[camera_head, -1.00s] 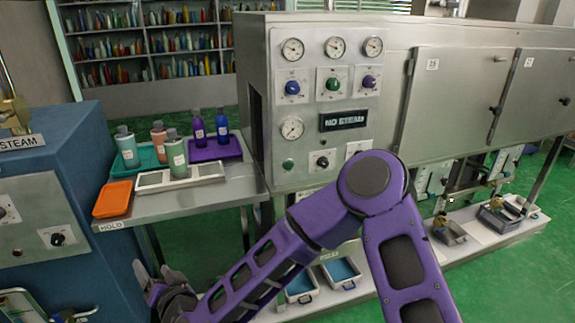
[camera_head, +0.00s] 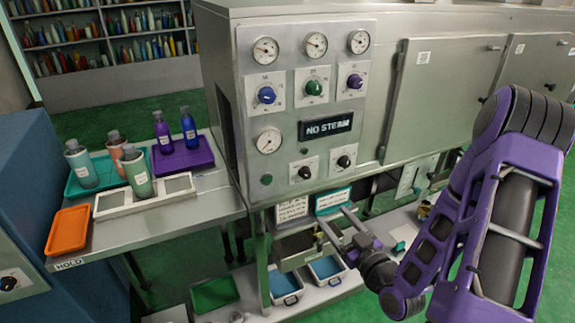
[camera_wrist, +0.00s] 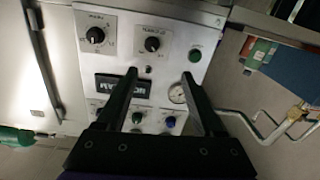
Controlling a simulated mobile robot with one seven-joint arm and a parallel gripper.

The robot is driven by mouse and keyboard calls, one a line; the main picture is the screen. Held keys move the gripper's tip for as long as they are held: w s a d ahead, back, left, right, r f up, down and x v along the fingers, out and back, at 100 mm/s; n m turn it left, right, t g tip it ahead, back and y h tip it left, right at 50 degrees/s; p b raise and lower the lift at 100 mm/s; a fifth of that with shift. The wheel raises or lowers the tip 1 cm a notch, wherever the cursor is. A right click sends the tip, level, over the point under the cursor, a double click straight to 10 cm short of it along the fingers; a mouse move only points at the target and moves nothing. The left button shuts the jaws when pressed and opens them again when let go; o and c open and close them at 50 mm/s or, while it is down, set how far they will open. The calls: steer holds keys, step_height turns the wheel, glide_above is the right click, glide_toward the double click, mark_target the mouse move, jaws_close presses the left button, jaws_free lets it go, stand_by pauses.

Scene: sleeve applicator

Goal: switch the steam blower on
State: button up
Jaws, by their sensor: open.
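The steel machine's control panel (camera_head: 285,150) faces me, with a dark display (camera_head: 326,128) reading "NO STEAM". Below the display are two black knobs, a left one (camera_head: 304,172) and a right one (camera_head: 343,161), and a green button (camera_head: 267,179). I cannot tell which control belongs to the steam blower; the labels are too small. My gripper (camera_head: 331,217) is open and empty, low in front of the panel. The wrist view shows the panel upside down, with both black knobs (camera_wrist: 95,35) (camera_wrist: 152,44) beyond my open fingers (camera_wrist: 160,73).
Blue, green and purple knobs (camera_head: 314,88) sit under gauges higher on the panel. A side table (camera_head: 200,208) at left holds bottles, trays and an orange tray (camera_head: 68,230). Blue bins (camera_head: 284,284) stand on the low shelf. Machine doors (camera_head: 440,95) are at right.

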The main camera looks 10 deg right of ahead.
steer(key=d, duration=0.2)
steer(key=b, duration=1.1)
glide_toward(307, 176)
steer(key=x, duration=0.8)
steer(key=shift+w+p, duration=0.25)
steer(key=shift+p, duration=0.1)
jaws_close()
